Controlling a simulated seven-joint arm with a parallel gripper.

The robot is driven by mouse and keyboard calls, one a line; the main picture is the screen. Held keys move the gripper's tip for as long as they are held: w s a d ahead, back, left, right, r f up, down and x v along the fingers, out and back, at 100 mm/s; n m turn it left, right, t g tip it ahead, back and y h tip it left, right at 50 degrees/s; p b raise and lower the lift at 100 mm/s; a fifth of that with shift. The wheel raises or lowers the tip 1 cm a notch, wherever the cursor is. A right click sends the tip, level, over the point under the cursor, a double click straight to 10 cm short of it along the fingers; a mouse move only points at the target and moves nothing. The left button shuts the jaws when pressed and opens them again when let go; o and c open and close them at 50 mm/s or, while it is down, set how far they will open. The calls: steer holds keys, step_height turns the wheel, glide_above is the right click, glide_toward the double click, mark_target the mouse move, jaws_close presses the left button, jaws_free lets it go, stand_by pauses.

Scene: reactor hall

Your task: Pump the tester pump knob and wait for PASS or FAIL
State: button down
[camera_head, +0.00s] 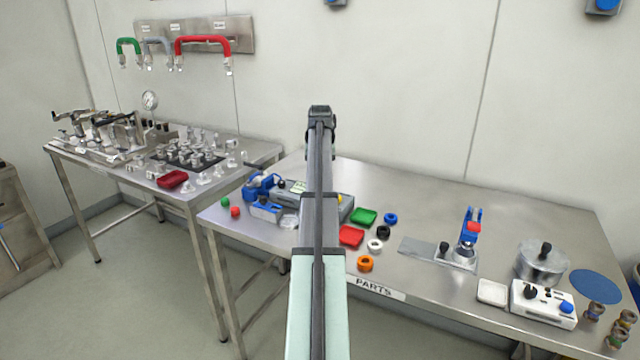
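A grey tester-like unit (345,201) with a small greenish screen (299,187) stands on the parts table, and my arm covers its middle. A blue device (262,187) with a dark rod at its upper left stands beside it. I cannot tell which part is the pump knob. No PASS or FAIL can be read on the screen. My arm rises up the middle of the picture to a dark end joint in front of the wall. My gripper's fingers do not show.
On the parts table (510,205), green (364,216) and red (351,236) trays and several coloured rings lie right of my arm. A blue-and-red clamp device (466,240), a metal pot (541,264) and a white control box (543,303) stand farther right. The table's back middle is clear.

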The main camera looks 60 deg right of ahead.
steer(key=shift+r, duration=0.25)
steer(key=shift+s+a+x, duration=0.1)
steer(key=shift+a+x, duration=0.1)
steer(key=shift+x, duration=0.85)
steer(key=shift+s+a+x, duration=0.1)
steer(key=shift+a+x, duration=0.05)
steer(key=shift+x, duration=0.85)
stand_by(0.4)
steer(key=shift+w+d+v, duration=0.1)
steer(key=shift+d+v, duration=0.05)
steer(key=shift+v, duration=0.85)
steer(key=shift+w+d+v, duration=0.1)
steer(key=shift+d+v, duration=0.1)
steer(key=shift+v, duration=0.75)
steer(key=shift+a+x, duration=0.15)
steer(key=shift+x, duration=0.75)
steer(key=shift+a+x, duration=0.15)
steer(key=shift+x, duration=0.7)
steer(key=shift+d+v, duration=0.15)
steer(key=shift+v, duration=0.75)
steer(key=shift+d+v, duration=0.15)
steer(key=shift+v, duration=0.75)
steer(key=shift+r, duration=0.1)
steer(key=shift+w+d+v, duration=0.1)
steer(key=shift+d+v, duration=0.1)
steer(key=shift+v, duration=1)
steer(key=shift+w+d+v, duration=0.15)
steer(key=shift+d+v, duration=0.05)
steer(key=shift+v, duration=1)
